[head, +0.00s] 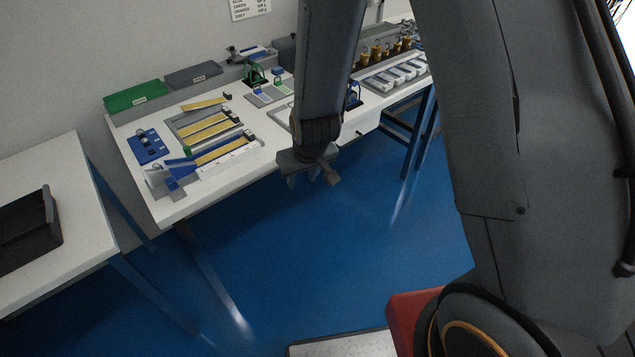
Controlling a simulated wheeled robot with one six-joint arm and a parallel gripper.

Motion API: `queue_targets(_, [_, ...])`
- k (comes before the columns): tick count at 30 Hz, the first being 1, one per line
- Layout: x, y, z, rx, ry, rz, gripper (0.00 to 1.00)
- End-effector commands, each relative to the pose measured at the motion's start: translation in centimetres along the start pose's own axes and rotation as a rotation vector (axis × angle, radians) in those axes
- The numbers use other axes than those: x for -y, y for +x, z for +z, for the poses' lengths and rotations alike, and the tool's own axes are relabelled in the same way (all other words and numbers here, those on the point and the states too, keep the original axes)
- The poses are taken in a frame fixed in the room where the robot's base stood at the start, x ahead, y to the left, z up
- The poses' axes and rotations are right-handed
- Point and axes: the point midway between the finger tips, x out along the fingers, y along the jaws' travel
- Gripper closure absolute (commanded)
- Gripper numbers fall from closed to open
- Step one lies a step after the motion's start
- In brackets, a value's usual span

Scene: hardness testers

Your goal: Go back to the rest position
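My gripper (313,177) hangs at the end of my arm in the middle of the head view. It is over the blue floor, just in front of the long white workbench (185,207). It looks empty and touches nothing that I can see. Its fingers are small and dark here, so I cannot tell how far apart they are. My arm links cross the upper middle and right of the view and hide part of the bench.
The bench holds yellow bars (208,126), a blue device (147,146), a green box (135,96), a grey box (192,75) and brass weights (377,53). A second white table (60,165) at left carries a black tray (28,232). The blue floor (290,265) between is clear.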

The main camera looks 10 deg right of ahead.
Motion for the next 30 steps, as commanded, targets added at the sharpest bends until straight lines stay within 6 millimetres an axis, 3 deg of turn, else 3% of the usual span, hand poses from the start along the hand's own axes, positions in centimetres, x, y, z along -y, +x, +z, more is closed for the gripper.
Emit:
queue_targets(7, [-3.1,1.3,1.1,0.003,0.054,0.022,0.62])
queue_targets(19, [-4.1,1.1,1.4,0.005,0.075,0.028,0.62])
queue_targets(23, [-5.0,-1.1,1.7,0.028,0.098,0.028,0.62])
queue_targets(30, [-7.9,-8.6,4.8,0.125,0.176,0.034,0.62])
